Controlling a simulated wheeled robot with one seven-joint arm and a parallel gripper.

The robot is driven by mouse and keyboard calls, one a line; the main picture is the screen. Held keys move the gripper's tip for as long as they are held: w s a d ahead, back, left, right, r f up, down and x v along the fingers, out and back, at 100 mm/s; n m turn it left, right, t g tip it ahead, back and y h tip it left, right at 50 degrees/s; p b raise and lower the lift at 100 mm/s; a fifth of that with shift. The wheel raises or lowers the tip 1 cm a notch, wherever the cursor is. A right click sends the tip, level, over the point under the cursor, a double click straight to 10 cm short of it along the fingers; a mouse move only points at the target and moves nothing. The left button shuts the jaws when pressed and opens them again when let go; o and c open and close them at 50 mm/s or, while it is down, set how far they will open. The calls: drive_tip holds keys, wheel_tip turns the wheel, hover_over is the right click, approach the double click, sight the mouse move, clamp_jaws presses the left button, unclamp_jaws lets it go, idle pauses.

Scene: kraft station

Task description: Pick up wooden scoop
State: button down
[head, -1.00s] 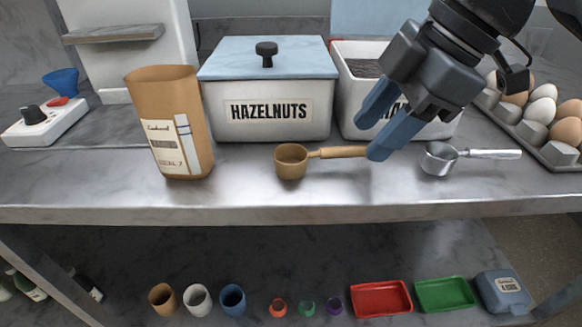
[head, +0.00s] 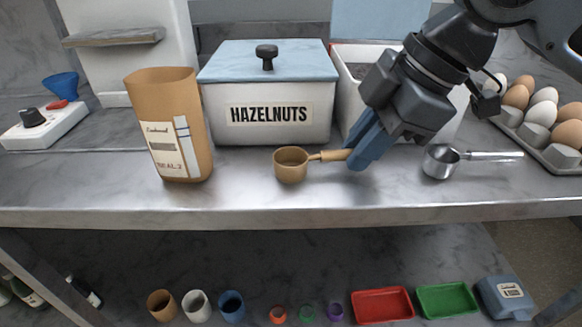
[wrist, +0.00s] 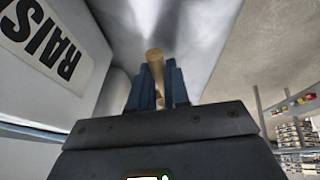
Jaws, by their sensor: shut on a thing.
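The wooden scoop (head: 291,165) is on the steel counter in the head view, with its round cup to the left and its handle pointing right. My gripper (head: 357,157) has its blue fingers shut on the handle's right end. In the wrist view the tan handle (wrist: 154,58) sits between the two blue fingers (wrist: 159,88). The cup looks upright, at or very close to the counter top; I cannot tell whether it touches. The handle's far end is hidden by the fingers.
A metal scoop (head: 440,161) lies to the right of my gripper. The hazelnuts bin (head: 268,127) and a second white bin (head: 352,92) stand behind. A brown paper bag (head: 168,125) stands left, an egg tray (head: 535,135) right. The counter's front edge is clear.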

idle(0.4)
drive_tip(key=shift+r, duration=0.5)
drive_tip(key=v, duration=0.2)
drive_tip(key=p+v, duration=0.1)
drive_tip(key=shift+w+a+r, duration=0.15)
drive_tip(key=shift+a+r, duration=0.05)
drive_tip(key=shift+r, duration=0.35)
drive_tip(key=s+d+r+p, duration=0.1)
drive_tip(key=s+d+r, duration=0.3)
drive_tip(key=d, duration=0.6)
wheel_tip(320, 180, up, 2)
drive_tip(key=shift+r, duration=0.15)
drive_tip(key=shift+s, duration=0.1)
